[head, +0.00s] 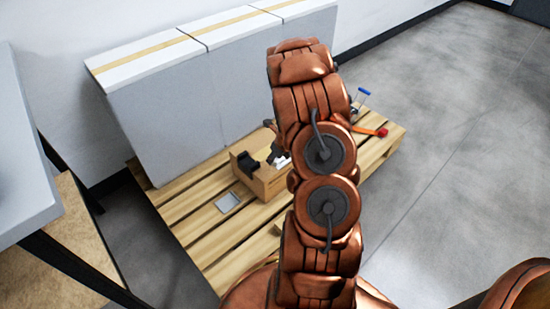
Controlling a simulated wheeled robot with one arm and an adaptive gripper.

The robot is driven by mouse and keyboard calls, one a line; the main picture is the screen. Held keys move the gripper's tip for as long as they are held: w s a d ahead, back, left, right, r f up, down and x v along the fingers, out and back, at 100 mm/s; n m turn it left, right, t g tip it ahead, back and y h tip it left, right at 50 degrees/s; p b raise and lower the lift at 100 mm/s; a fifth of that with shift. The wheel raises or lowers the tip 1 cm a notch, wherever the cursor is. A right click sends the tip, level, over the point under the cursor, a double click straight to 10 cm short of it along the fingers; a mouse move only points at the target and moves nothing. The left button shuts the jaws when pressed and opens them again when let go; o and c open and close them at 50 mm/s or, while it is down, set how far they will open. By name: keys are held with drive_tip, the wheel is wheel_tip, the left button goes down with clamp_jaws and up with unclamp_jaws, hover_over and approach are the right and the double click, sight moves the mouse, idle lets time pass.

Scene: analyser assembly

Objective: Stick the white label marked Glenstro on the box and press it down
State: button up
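A brown cardboard box (266,187) sits on the wooden pallet, partly hidden behind my copper arm. A small white patch (283,162) shows at the top of the box, next to my arm; I cannot tell whether it is the label, and no lettering is readable. My dark gripper (275,155) shows only in part, at the top of the box beside the white patch. Its fingers are too small and hidden to tell whether they are open or shut. A black object (248,163) is at the box's left top edge.
A grey square piece (228,202) lies on the pallet (236,250) left of the box. Large grey-white boxes (180,110) stand behind. A blue-handled item (362,92) and a red-ended tool (381,132) lie right. A table (25,170) stands left; floor at right is clear.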

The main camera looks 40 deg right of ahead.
drive_tip(key=shift+r+p, duration=1.65)
drive_tip(key=shift+r, duration=0.8)
